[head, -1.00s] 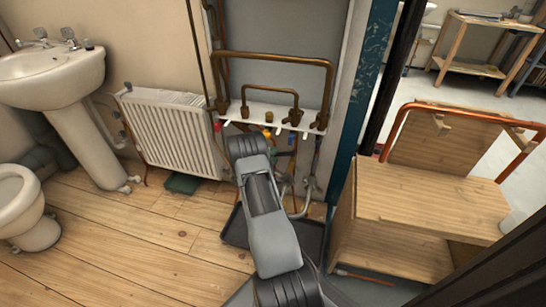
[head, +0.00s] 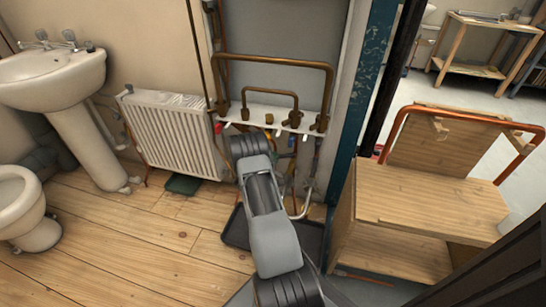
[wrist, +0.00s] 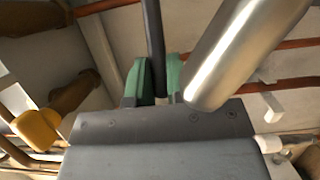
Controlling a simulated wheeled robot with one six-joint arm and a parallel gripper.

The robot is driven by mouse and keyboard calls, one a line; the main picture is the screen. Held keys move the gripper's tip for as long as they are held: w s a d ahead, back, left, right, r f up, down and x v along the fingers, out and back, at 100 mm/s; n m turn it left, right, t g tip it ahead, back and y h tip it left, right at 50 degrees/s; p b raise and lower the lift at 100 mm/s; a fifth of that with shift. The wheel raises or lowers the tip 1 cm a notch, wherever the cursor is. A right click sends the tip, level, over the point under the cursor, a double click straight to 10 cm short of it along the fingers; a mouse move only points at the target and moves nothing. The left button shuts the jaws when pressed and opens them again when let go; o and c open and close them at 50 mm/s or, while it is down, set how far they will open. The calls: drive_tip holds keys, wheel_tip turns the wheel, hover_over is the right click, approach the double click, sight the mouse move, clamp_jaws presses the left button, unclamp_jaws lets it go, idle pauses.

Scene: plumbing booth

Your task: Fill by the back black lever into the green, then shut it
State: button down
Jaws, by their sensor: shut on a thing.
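In the wrist view, my gripper (wrist: 160,78) is shut, its green finger pads on either side of a slim black lever (wrist: 153,28). The lever runs up from between the pads to the top edge. A thick silver cylinder (wrist: 235,55) slants close by on the right, partly in front of the right pad. In the head view my own arm hides the gripper and the black lever. A bent silver pipe (head: 302,211) shows just right of my arm. I see no gauge face or green zone in any view.
A yellow handle (wrist: 38,130) is left of my gripper. Copper pipes (head: 275,58) stand above the white valve rail (head: 262,112). A radiator (head: 172,135) is on the left, a wooden bench (head: 425,205) on the right. A dark tray (head: 235,230) lies below.

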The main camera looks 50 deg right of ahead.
drive_tip(key=shift+s+a+n+t, duration=0.1)
drive_tip(key=shift+s+n+t, duration=0.1)
drive_tip(key=shift+n+t, duration=0.1)
drive_tip(key=c, duration=1.1)
unclamp_jaws()
drive_tip(key=a+p, duration=0.1)
drive_tip(key=a, duration=0.3)
drive_tip(key=s+a+p, duration=0.1)
drive_tip(key=a, duration=0.4)
drive_tip(key=s+a+p, duration=0.1)
drive_tip(key=a, duration=0.3)
drive_tip(key=shift+s+a+p, duration=0.15)
drive_tip(key=shift+a+p, duration=0.15)
drive_tip(key=shift+p, duration=0.1)
